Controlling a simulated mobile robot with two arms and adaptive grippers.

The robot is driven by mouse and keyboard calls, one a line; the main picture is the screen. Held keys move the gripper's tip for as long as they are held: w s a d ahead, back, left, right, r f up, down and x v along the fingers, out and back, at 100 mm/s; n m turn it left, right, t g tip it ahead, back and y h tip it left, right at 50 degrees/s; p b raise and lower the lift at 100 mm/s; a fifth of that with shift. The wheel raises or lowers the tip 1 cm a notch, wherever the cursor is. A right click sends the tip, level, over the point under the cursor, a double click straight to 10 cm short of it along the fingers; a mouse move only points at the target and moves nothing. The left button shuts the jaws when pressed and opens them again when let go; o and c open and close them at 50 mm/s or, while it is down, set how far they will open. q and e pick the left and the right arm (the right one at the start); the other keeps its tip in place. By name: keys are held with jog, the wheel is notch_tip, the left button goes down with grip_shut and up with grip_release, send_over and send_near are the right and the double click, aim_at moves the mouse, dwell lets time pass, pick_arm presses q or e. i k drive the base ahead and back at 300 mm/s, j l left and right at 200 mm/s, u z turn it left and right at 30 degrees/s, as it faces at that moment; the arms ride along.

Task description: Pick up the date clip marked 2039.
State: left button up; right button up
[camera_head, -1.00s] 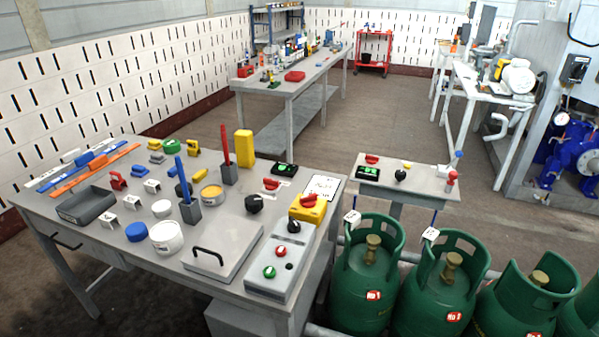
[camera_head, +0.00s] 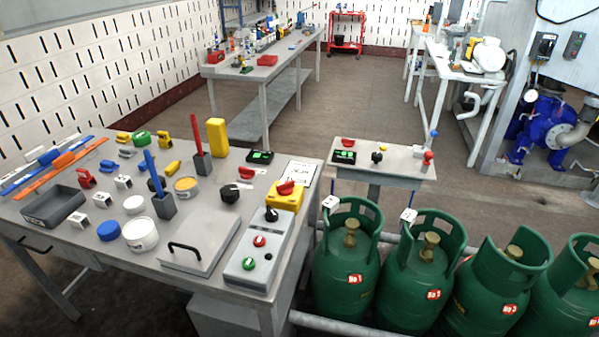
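Several small white clips with dark marks stand on the grey table. Three are on its left part: one farther back (camera_head: 123,181), a middle one (camera_head: 102,199) and a nearer one (camera_head: 77,219). The marks are too small to read, so I cannot tell which is 2039. White tags also show at the green cylinders: one at the leftmost cylinder (camera_head: 330,201) and one at the second (camera_head: 408,214). Their marks are also unreadable. Neither of my grippers is in view.
The grey table (camera_head: 75,261) also holds a dark grey tray (camera_head: 53,206), a white tub (camera_head: 140,235), a handled plate (camera_head: 197,252) and a control box (camera_head: 249,262). Green cylinders (camera_head: 345,270) stand at its right. A smaller table (camera_head: 405,168) is behind them. Open floor lies beyond.

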aim_at(121, 181)
jog(key=i+j+u, duration=0.15)
jog(key=j+u, duration=0.2)
jog(key=i+j+u, duration=0.5)
jog(key=j+u, duration=0.15)
